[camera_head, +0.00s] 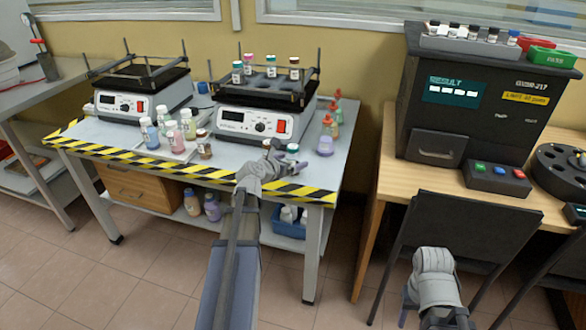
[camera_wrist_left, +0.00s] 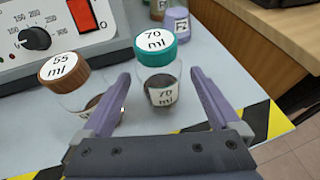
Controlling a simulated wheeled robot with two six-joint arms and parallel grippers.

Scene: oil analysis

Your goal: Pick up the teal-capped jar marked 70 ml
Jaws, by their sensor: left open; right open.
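The teal-capped jar (camera_wrist_left: 161,88) marked 70 ml stands upright on the table in the left wrist view, with dark contents at its bottom. My left gripper (camera_wrist_left: 162,76) is open, its two purple fingers spread to either side of the jar. The left finger is between this jar and the brown-capped jar (camera_wrist_left: 72,82) marked 55 ml. I cannot tell whether either finger touches glass. In the head view my left gripper (camera_head: 280,157) is at the table's front right and largely hides the jars there. My right gripper (camera_head: 407,302) is open, low before the black chair, partly hidden by its wrist.
A hotplate shaker (camera_head: 245,122) stands behind the jars. A purple bottle (camera_head: 325,146) and other bottles are to the right. Several bottles stand in a tray (camera_head: 178,153) to the left. The striped edge (camera_head: 210,172) marks the table's front.

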